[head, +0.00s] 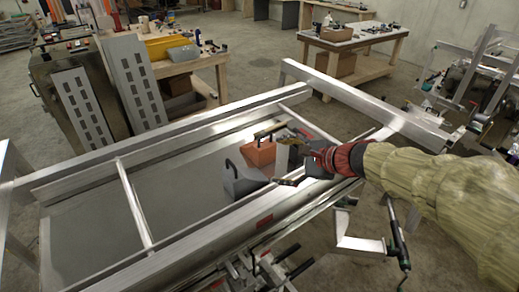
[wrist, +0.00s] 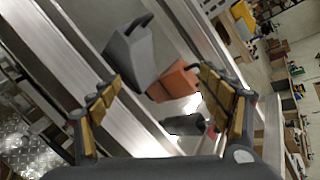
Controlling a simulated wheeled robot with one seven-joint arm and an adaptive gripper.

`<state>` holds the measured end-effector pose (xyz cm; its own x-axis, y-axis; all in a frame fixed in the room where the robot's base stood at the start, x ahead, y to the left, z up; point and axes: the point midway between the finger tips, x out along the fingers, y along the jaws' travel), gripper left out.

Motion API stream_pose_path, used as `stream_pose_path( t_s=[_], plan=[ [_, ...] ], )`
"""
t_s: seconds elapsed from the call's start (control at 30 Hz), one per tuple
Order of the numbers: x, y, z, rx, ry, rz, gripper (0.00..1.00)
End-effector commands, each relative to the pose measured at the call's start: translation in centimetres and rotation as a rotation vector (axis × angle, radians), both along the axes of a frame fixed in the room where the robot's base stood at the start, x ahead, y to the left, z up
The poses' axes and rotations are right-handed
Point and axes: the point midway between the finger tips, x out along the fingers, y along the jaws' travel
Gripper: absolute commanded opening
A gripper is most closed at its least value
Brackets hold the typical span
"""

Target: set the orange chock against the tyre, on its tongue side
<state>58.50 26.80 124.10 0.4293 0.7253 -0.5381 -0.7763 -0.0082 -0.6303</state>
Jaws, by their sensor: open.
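The orange chock (head: 262,153) is a block with a dark handle, sitting inside the aluminium trailer frame (head: 150,243). In the wrist view the orange chock (wrist: 172,83) shows between my open fingers, nearer the right one, which covers part of its edge. My gripper (head: 288,166) is open, empty and just right of the chock in the head view; it also shows in the wrist view (wrist: 160,88). I cannot tell the height gap between them. No tyre can be made out in either view.
A grey block with a black handle (head: 243,180) stands close beside the orange chock. A small dark object (wrist: 185,124) lies below it in the wrist view. Trailer rails and a crossbar (head: 133,203) surround the area. Workbenches (head: 355,42) stand behind; the grey bed at left is clear.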

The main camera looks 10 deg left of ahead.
Motion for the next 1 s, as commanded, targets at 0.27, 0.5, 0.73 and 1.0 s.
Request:
stream_pose_path(
  t_s=[0.27,0.5,0.73,1.0],
  plan=[
    [11.8,5.2,-6.7,0.405,0.353,-0.383,0.86],
    [15.8,6.2,-10.8,0.564,0.499,-0.556,0.86],
    [17.3,7.5,-12.0,0.581,0.516,-0.577,0.86],
    [18.9,9.5,-12.6,0.58,0.514,-0.574,0.86]
  ],
)
